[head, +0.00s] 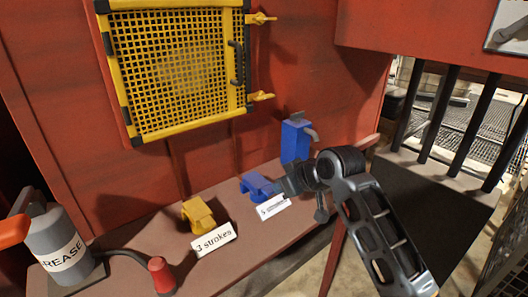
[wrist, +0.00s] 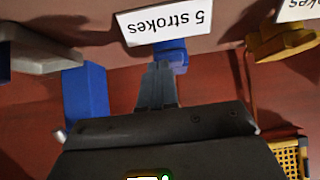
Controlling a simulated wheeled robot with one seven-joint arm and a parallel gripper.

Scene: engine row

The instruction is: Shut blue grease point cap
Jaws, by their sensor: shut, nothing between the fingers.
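The blue grease point (head: 256,185) is a small blue fitting on the red ledge, left of my gripper in the head view. In the wrist view part of it (wrist: 174,50) shows just beyond my fingertips, partly behind a white label reading "5 strokes" (wrist: 168,27). I cannot tell whether its cap is open or shut. My gripper (head: 284,187) is shut and empty, close beside the blue grease point; I cannot tell whether they touch. Its closed fingers (wrist: 158,72) also show in the wrist view.
A yellow grease point (head: 198,215) with a "3 strokes" label (head: 214,239) stands to the left. A tall blue fitting with a grey spout (head: 295,140) stands behind my gripper. A grey grease canister (head: 59,243) is far left. A yellow mesh guard (head: 178,70) hangs above.

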